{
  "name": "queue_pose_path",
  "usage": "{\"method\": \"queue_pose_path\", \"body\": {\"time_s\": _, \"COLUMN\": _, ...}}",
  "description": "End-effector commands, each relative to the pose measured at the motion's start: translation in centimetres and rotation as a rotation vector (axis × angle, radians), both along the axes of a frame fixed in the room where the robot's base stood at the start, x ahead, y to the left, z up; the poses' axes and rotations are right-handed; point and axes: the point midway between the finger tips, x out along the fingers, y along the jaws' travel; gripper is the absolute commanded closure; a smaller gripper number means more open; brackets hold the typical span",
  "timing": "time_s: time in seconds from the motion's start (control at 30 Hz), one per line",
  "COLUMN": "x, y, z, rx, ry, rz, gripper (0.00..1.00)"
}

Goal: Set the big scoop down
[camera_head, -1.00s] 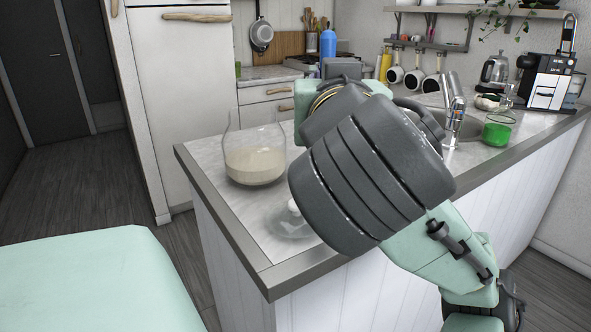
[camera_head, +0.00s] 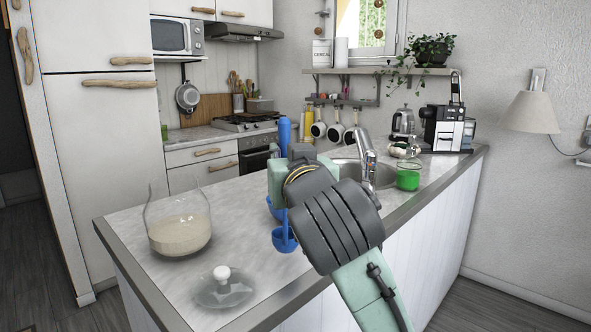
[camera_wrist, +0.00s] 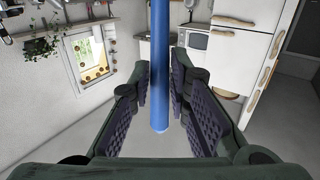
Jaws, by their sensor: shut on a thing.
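My gripper (camera_wrist: 162,88) is shut on a blue rod-like handle (camera_wrist: 159,60), which I take to be the big scoop's. In the head view the handle's top (camera_head: 284,134) sticks up above my gripper, and my own arm hides the fingers. Below the gripper, over the near part of the counter, a blue cup (camera_head: 285,240) shows. A second blue piece (camera_head: 275,208) shows just above it, partly hidden by my wrist. I cannot tell whether either touches the counter, or which belongs to the held handle.
The grey counter (camera_head: 130,226) has an open glass jar of pale powder (camera_head: 179,234) at left. A glass lid with a white knob (camera_head: 222,286) lies nearer. A sink tap (camera_head: 369,165) and a green-filled glass (camera_head: 408,176) stand to the right. Bare counter lies between jar and scoops.

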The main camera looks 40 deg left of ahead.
Motion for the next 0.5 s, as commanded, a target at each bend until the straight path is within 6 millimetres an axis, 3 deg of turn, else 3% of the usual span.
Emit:
{"method": "queue_pose_path", "body": {"time_s": 0.1, "x": 2.3, "y": 0.3, "z": -0.1, "rx": -0.002, "ry": 0.003, "rz": -0.001, "gripper": 1.0}}
{"method": "queue_pose_path", "body": {"time_s": 0.2, "x": 3.3, "y": 0.5, "z": -0.3, "rx": 0.0, "ry": 0.001, "rz": 0.0, "gripper": 1.0}}
{"method": "queue_pose_path", "body": {"time_s": 0.33, "x": 3.7, "y": 0.6, "z": -0.9, "rx": -0.001, "ry": 0.0, "rz": 0.001, "gripper": 1.0}}
{"method": "queue_pose_path", "body": {"time_s": 0.5, "x": 3.7, "y": 0.6, "z": -3.1, "rx": -0.002, "ry": 0.001, "rz": 0.001, "gripper": 1.0}}
